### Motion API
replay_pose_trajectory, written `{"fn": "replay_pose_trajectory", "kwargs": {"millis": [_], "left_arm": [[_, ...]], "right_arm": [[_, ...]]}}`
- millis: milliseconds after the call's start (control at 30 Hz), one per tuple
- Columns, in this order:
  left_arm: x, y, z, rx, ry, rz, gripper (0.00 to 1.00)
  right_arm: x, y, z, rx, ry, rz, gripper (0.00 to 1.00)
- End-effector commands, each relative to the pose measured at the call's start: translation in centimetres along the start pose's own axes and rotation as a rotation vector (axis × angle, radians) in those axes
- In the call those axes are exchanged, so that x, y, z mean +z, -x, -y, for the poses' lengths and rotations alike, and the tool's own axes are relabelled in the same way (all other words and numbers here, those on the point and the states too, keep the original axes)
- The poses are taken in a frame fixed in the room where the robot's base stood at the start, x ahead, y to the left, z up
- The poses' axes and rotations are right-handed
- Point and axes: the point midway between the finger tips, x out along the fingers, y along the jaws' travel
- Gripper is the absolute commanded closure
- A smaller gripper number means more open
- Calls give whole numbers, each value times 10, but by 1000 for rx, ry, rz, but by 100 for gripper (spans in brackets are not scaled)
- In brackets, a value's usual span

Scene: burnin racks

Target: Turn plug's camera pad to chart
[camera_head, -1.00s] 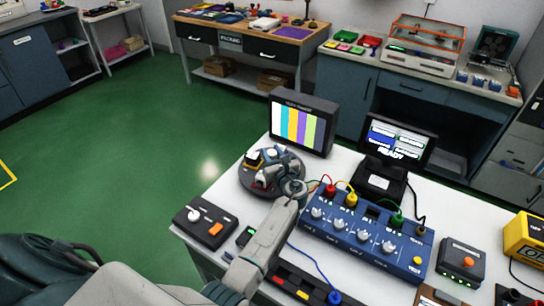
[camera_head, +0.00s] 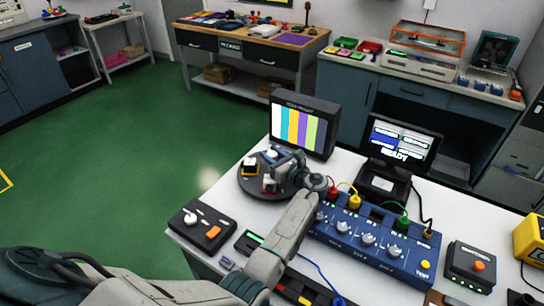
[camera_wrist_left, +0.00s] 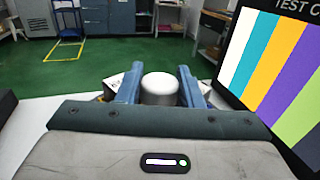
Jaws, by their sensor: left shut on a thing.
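The round dark turntable (camera_head: 251,188) sits on the white table, left of and in front of the monitor with the colour-bar test chart (camera_head: 296,127). My left gripper (camera_head: 276,158) is over the turntable's far right side. In the left wrist view its two blue fingers (camera_wrist_left: 159,84) are shut on a white round knob (camera_wrist_left: 159,90). The chart (camera_wrist_left: 270,62) stands close on the right there. My right gripper is not in view.
A blue test box (camera_head: 370,240) with knobs and coloured plugs stands right of my left arm. A black switch box (camera_head: 203,225) is at the left table edge. A small screen (camera_head: 398,142) stands behind. The green floor (camera_head: 120,180) is clear.

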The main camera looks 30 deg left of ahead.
Motion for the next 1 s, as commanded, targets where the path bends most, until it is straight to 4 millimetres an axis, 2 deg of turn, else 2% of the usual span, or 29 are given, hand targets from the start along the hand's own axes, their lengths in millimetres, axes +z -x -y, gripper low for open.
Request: {"fn": "replay_pose_trajectory", "kwargs": {"millis": [467, 500, 567, 600, 1000], "left_arm": [[2, 0, 0, 7, 2, 3, 100], [2, 0, 0, 6, 2, 3, 61], [2, 0, 0, 6, 2, 2, 49], [2, 0, 0, 7, 1, 2, 46], [1, -2, -1, 6, 0, 0, 46]], "right_arm": [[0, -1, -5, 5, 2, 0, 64], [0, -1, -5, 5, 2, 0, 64], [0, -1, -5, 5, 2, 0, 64], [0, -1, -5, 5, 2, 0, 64], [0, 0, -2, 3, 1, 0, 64]]}}
